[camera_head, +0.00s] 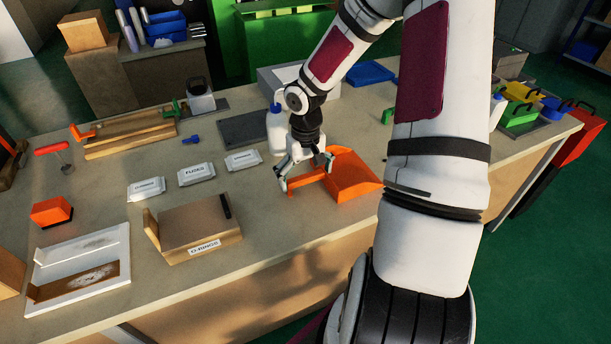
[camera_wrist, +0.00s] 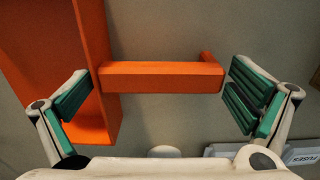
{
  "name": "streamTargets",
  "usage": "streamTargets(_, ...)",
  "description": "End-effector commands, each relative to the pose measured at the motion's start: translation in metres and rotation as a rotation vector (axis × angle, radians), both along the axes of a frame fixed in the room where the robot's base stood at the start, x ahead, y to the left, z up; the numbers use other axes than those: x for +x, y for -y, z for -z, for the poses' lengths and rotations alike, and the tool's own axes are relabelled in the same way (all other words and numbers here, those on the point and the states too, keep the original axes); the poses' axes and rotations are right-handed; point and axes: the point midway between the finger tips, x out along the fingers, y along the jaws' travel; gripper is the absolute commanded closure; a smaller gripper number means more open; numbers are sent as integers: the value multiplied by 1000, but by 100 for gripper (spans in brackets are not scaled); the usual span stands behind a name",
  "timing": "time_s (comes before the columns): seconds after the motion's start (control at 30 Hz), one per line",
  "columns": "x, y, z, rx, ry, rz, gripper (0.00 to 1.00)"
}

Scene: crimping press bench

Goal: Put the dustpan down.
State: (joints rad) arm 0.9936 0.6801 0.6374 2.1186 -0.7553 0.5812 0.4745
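The orange dustpan (camera_head: 352,178) appears to rest on the bench top, right of the middle in the head view. Its pan shows at the left of the wrist view (camera_wrist: 95,45), and its bar-like handle (camera_wrist: 160,77) runs across the middle. My gripper (camera_head: 304,172) is over the handle with its fingers spread wide. In the wrist view (camera_wrist: 165,98) the green-padded fingers stand near the two ends of the handle and do not visibly clamp it. Whether a finger touches the dustpan is unclear.
A white bottle (camera_head: 277,130) stands just behind my gripper. White labelled packets (camera_head: 197,173) and a wooden O-rings box (camera_head: 200,228) lie to the left. A dark grey mat (camera_head: 243,128) is behind. Bare bench top (camera_head: 290,222) shows in front of the dustpan.

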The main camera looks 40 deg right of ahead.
Motion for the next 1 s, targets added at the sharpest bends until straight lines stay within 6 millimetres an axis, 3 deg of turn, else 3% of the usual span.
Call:
streamTargets(0.27,0,1,-8,-2,3,1,0)
streamTargets(0.7,0,1,-92,-3,3,2,0)
streamTargets(1.0,0,-1,-123,-3,0,-2,0)
